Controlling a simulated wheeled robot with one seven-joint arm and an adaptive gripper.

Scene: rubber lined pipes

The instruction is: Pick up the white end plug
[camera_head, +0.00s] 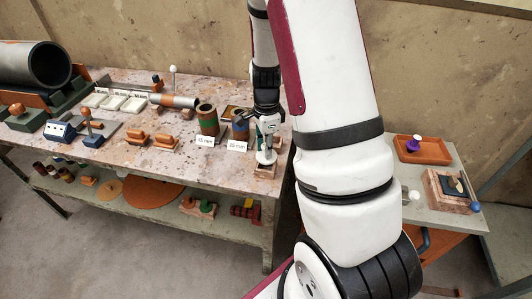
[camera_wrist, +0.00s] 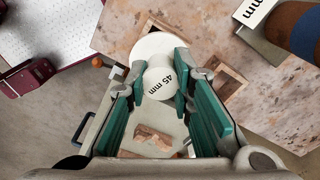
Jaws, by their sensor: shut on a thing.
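The white end plug (camera_wrist: 158,82), marked "45 mm", sits between the green finger pads in the wrist view. A wider white disc (camera_wrist: 152,43) shows just beyond it and appears to be its flange. My gripper (camera_wrist: 159,70) is shut on the plug, with a pad on each side. In the head view my gripper (camera_head: 267,130) points down over the right end of the stone-topped bench, with the white plug (camera_head: 266,157) low beneath it. I cannot tell whether the plug still touches what is below it.
Two upright pipes, labelled 45 mm (camera_head: 208,119) and 35 mm (camera_head: 240,126), stand close left of my gripper. A wooden block with a square recess (camera_wrist: 228,83) lies beside the plug. A side table (camera_head: 438,212) with an orange tray (camera_head: 432,154) stands right of my arm.

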